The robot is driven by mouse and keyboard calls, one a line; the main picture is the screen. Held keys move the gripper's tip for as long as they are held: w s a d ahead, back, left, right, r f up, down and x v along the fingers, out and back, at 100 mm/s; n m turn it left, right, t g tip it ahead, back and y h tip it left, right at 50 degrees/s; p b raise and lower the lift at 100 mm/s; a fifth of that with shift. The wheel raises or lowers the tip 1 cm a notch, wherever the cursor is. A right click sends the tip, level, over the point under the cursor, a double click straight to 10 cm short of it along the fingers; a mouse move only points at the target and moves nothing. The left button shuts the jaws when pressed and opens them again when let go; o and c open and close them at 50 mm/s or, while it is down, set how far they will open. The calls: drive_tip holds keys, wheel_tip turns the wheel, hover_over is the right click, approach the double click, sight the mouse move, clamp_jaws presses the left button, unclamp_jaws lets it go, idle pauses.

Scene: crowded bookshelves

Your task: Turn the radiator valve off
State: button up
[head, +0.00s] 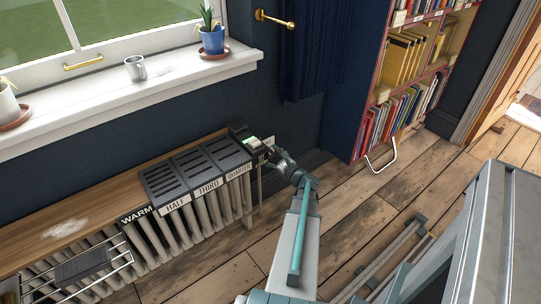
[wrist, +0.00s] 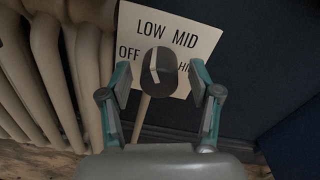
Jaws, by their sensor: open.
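The radiator valve is a dark grey round knob (wrist: 166,76) on a pale pipe in the wrist view. A pale stripe on it runs nearly upright, its top end leaning slightly left, toward the gap between LOW and MID. Behind it a white card (wrist: 200,35) reads LOW, MID and OFF, with another word partly hidden at right. My gripper (wrist: 160,78) is open, one finger on each side of the knob. In the head view my gripper (head: 280,160) is at the radiator's right end, and the knob cannot be made out.
The cream radiator (head: 190,222) stands left of my gripper, under a wooden shelf (head: 55,228) with dark labelled grilles. A bookcase (head: 377,115) and blue curtain (head: 318,50) are behind to the right.

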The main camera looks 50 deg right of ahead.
drive_tip(key=c, duration=1.1)
drive_tip(key=shift+c, duration=0.2)
drive_tip(key=shift+f+n+b, duration=0.1)
drive_tip(key=shift+n+b, duration=0.2)
drive_tip(key=shift+b, duration=0.3)
drive_tip(key=n+b, duration=0.1)
drive_tip(key=b, duration=0.1)
drive_tip(key=n+b, duration=0.1)
drive_tip(key=b, duration=0.1)
drive_tip(key=shift+f+n, duration=0.2)
drive_tip(key=shift+n, duration=0.1)
drive_tip(key=n+b, duration=0.3)
drive_tip(key=b, duration=0.2)
drive_tip(key=shift+n, duration=0.3)
drive_tip(key=n+b, duration=0.3)
drive_tip(key=b, duration=0.2)
drive_tip(key=shift+r+n, duration=0.15)
drive_tip(key=shift+n, duration=0.15)
drive_tip(key=shift+r+n+b, duration=0.1)
drive_tip(key=shift+n+b, duration=0.5)
drive_tip(key=shift+b, duration=0.05)
drive_tip(key=shift+r, duration=0.15)
